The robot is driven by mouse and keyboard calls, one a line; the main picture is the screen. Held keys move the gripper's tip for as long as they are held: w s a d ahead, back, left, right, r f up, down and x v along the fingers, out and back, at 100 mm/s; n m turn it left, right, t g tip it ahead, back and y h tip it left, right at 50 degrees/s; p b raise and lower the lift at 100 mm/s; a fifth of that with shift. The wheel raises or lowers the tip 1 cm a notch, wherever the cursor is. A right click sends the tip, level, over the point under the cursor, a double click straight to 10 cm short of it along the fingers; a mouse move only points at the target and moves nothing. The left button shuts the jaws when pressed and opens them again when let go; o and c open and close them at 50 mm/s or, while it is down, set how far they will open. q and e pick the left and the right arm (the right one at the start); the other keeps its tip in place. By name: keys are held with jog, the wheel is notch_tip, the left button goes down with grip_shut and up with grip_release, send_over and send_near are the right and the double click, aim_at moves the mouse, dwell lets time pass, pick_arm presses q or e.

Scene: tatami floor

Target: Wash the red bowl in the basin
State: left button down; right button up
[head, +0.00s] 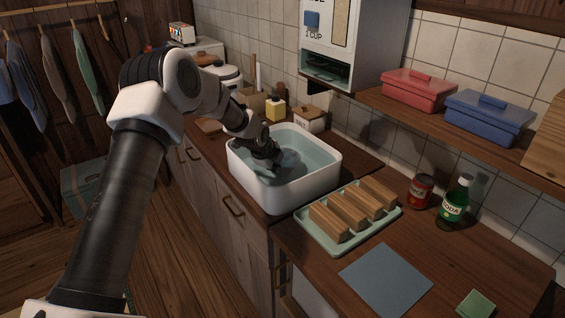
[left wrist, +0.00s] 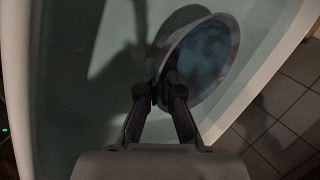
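The white basin (head: 308,182) stands on the counter and holds water. My left gripper (head: 268,160) reaches down into it. In the left wrist view, a round bowl (left wrist: 208,58) lies tilted in the basin (left wrist: 262,80), with a dull pinkish-grey rim and a dark bluish inside; red is hard to make out. The two fingers of my left gripper (left wrist: 160,92) come together at the bowl's near left rim, and the rim appears pinched between them. In the head view the gripper and basin wall mostly hide the bowl. My right gripper is not in view.
A green tray (head: 312,238) with several wooden blocks sits close to the basin's right. A blue cloth (head: 386,279), a red can (head: 420,190) and a green soda bottle (head: 455,203) are on the counter. A salt box (head: 309,119) stands behind the basin. A shelf (head: 435,118) overhangs the back.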

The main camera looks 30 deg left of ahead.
pick_arm(q)
notch_tip(320, 180, up, 12)
jog(key=p, duration=0.8)
jog(key=shift+f, duration=0.25)
dwell(0.8)
notch_tip(320, 180, up, 4)
jog(key=p, duration=0.3)
jog(key=shift+s+d, duration=0.1)
dwell(0.4)
